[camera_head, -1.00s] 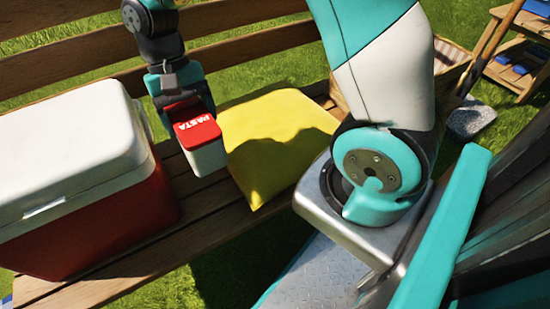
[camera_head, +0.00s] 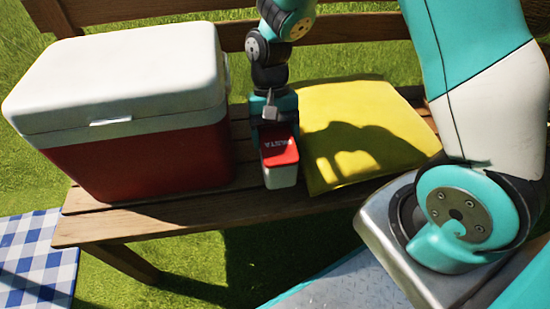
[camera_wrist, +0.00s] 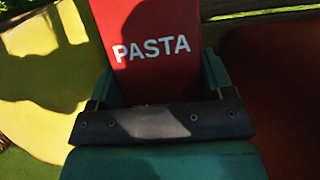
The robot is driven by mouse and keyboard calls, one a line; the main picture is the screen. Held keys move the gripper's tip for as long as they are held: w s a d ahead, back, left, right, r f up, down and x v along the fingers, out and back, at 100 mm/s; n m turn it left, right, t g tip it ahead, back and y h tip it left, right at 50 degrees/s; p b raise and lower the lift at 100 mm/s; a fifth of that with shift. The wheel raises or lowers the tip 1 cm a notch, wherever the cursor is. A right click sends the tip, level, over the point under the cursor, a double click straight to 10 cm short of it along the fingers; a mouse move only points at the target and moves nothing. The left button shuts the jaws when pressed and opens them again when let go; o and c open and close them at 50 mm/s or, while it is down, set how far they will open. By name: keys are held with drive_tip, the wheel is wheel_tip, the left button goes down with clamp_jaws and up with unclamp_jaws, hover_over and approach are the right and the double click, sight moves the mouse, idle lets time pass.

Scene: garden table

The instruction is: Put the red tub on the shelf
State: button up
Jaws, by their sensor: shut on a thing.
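The red tub (camera_head: 281,160) has a red lid marked PASTA and a pale lower body. In the head view it is at the centre, between the cooler and the yellow cushion. In the wrist view its red lid (camera_wrist: 155,45) fills the upper middle. My gripper (camera_head: 276,140) is shut on the tub, with a finger on each side of it in the wrist view. The tub appears upright; whether its base touches the bench cannot be told. No shelf can be made out in the current views.
A red cooler with a white lid (camera_head: 120,75) stands left on the wooden bench (camera_head: 150,218). A yellow cushion (camera_head: 350,105) lies right of the tub. A blue checked cloth (camera_head: 38,255) is at the lower left. Grass lies in front of the bench.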

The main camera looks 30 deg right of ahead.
drive_tip(key=shift+f+b, duration=0.95)
drive_tip(key=shift+f, duration=1.9)
drive_tip(key=shift+f, duration=0.15)
drive_tip(key=o, duration=1.1)
drive_tip(key=shift+o, duration=0.2)
